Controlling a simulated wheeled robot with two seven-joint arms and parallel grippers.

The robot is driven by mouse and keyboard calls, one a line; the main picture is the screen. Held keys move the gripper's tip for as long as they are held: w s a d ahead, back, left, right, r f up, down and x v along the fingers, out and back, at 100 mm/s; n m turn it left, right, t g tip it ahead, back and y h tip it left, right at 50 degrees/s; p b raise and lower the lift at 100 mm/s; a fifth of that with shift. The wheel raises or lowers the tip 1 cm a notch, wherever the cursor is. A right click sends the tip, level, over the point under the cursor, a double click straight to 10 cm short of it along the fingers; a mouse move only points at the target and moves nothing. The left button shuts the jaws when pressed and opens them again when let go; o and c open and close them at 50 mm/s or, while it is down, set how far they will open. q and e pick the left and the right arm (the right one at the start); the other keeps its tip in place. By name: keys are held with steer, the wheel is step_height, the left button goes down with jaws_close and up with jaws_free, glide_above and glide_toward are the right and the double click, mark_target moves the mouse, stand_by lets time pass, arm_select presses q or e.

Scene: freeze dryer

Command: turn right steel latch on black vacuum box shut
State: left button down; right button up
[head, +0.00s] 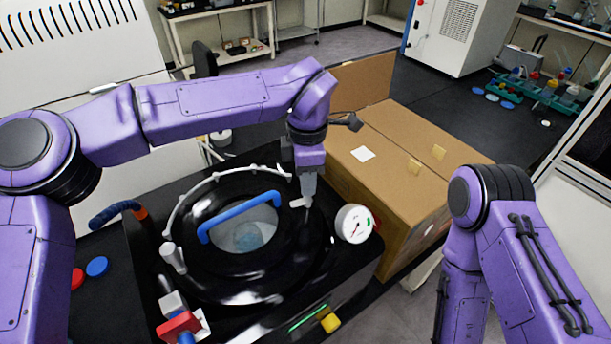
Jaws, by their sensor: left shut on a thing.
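The black vacuum box (215,308) stands in the lower middle of the head view, with a round lid that has a blue handle (240,212) and a clear window. The right steel latch (297,203) is a small pale piece at the right of the lid's rim, mostly hidden by my gripper. My left gripper (308,203) points down there from above and is shut on the latch. A second steel latch (172,257) stands at the lid's left side. My right arm is at the right, its gripper out of view.
A round pressure gauge (353,223) sits close to the right of my left gripper. A red part (178,325) and a yellow knob (330,323) sit at the front.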

arm_select(q)
steer(key=c, duration=0.9)
jaws_free()
steer(key=shift+d+f, duration=0.1)
steer(key=shift+d, duration=0.1)
steer(key=shift+r, duration=0.3)
step_height(320, 180, up, 10)
steer(key=shift+b, duration=1)
